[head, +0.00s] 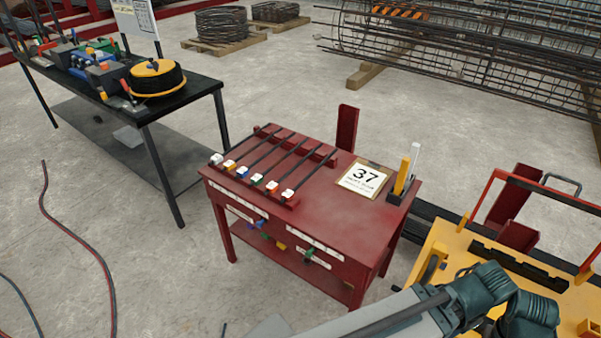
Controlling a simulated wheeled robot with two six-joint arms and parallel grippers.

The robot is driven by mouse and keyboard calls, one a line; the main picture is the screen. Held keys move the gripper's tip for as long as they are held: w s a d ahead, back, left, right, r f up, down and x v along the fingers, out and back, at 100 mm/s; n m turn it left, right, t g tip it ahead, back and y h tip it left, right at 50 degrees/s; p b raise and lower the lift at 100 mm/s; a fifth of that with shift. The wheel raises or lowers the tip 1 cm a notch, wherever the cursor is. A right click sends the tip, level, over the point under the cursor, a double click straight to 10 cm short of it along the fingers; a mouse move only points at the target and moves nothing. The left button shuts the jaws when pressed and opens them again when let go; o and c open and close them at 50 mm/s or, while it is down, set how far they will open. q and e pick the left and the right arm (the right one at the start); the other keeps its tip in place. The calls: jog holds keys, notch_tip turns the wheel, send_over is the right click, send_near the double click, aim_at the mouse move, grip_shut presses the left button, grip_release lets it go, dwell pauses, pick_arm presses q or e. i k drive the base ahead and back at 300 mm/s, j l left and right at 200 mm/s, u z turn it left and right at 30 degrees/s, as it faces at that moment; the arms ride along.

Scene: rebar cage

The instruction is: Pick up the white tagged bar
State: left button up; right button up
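Several dark bars lie side by side on a low rack on the red table, each with a coloured tag at its near end. The leftmost bar's tag (216,159) looks white, and so does the rightmost bar's tag (288,195). Between them are yellow, blue, green and orange-red tags. I cannot tell from here which one is meant as the white tagged bar. The bars' far ends rest on the rear red rail (318,152). One of my arms shows at the bottom right, but neither gripper can be made out in view.
A black workbench (190,88) with tools and a cable reel stands left. A yellow machine (450,265) is at right. Hoses cross the floor at left.

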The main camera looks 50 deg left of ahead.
aim_at(215, 160)
jog(key=u, duration=2.2)
jog(key=i+j+z, duration=0.1)
jog(key=i+j, duration=0.25)
jog(key=i+j+z, duration=0.1)
jog(key=i+j, duration=0.25)
jog(key=i+j+z, duration=0.1)
jog(key=i+j, duration=0.2)
jog(key=i+j+z, duration=0.1)
jog(key=i+j, duration=0.25)
jog(key=j, duration=0.2)
jog(key=i+j+z, duration=0.1)
jog(key=i+j, duration=0.15)
jog(key=j, duration=0.2)
jog(key=i+j, duration=0.3)
jog(key=j, duration=0.15)
jog(key=z, duration=0.05)
